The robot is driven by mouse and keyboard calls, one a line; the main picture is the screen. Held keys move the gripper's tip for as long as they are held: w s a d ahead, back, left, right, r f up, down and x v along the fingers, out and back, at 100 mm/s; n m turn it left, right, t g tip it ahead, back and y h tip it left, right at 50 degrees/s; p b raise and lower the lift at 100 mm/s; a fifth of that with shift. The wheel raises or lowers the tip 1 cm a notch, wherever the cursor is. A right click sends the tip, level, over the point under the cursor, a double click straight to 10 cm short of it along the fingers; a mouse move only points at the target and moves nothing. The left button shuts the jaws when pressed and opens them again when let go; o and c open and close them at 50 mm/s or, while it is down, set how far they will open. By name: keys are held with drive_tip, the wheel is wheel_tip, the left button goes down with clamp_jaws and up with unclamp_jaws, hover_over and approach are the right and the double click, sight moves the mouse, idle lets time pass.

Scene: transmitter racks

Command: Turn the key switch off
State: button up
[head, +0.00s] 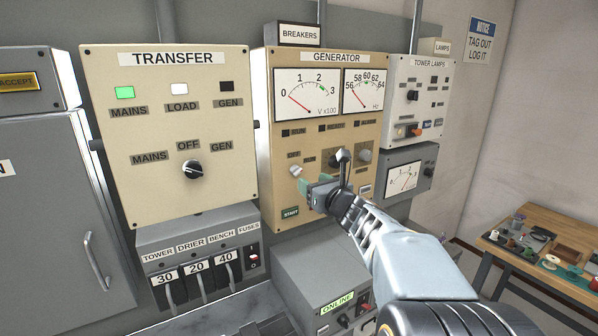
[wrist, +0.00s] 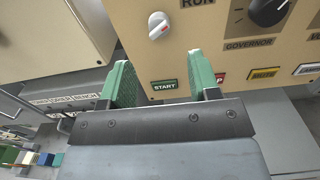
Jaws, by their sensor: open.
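The generator panel (head: 328,130) is a cream board with two dials. On its lower left is a small pale rotary switch (head: 296,171), with an OFF label at its upper left. My gripper (head: 314,187) is in front of the panel's lower part, just below and right of the switch in the head view. In the wrist view its green-padded fingers (wrist: 161,75) are apart and empty, with the switch beyond the tips, apart from them.
A green START button (wrist: 164,87) shows between the fingers, below the switch. The black GOVERNOR knob (wrist: 268,10) and further buttons are to the right. The transfer panel (head: 165,125) with its black selector (head: 192,169) is at left. A cluttered wooden bench (head: 540,250) stands at right.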

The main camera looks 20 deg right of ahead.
sight(299, 174)
drive_tip(key=w, duration=0.2)
drive_tip(key=w+p, duration=0.1)
drive_tip(key=w, duration=0.2)
drive_tip(key=w+a, duration=0.1)
drive_tip(key=w, duration=0.2)
drive_tip(key=shift+p, duration=0.35)
drive_tip(key=c, duration=0.9)
